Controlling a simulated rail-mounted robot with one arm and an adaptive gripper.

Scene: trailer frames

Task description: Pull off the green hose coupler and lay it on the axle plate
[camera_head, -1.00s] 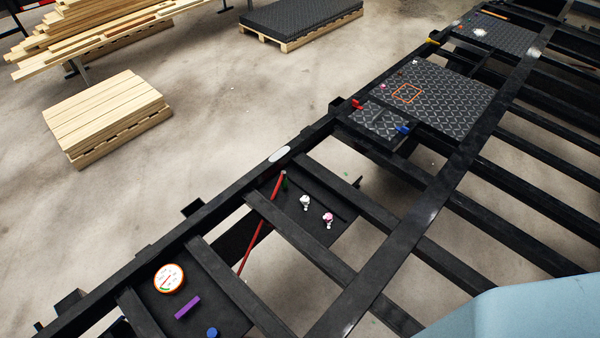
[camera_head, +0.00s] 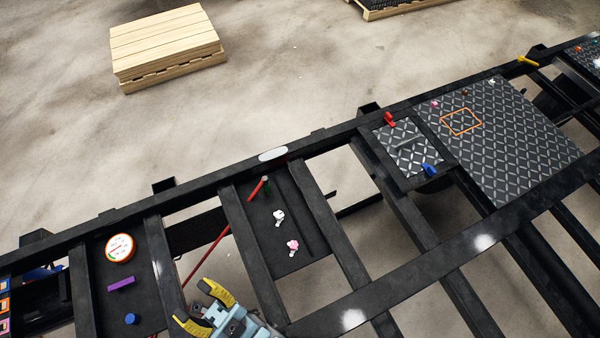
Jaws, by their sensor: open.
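A small green piece (camera_head: 267,187), likely the green hose coupler, shows beside the upper end of a red hose (camera_head: 217,240) by the frame's far rail. It is too small to tell how it is joined. My gripper (camera_head: 203,308) is at the bottom of the view, open and empty, its yellow-tipped fingers apart. It is well below the green piece in the picture and not touching it. A patterned plate (camera_head: 520,150) with an orange square outline lies at right. A plain dark plate (camera_head: 305,235) holds a white and a pink fitting. I cannot tell which is the axle plate.
A smaller patterned panel (camera_head: 402,160) has a red clamp (camera_head: 390,119) and a blue clamp (camera_head: 429,169). A round gauge (camera_head: 120,248), purple block (camera_head: 121,284) and blue knob (camera_head: 132,319) are at left. Black crossbars stand between the bays. Pallet wood (camera_head: 167,45) lies beyond.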

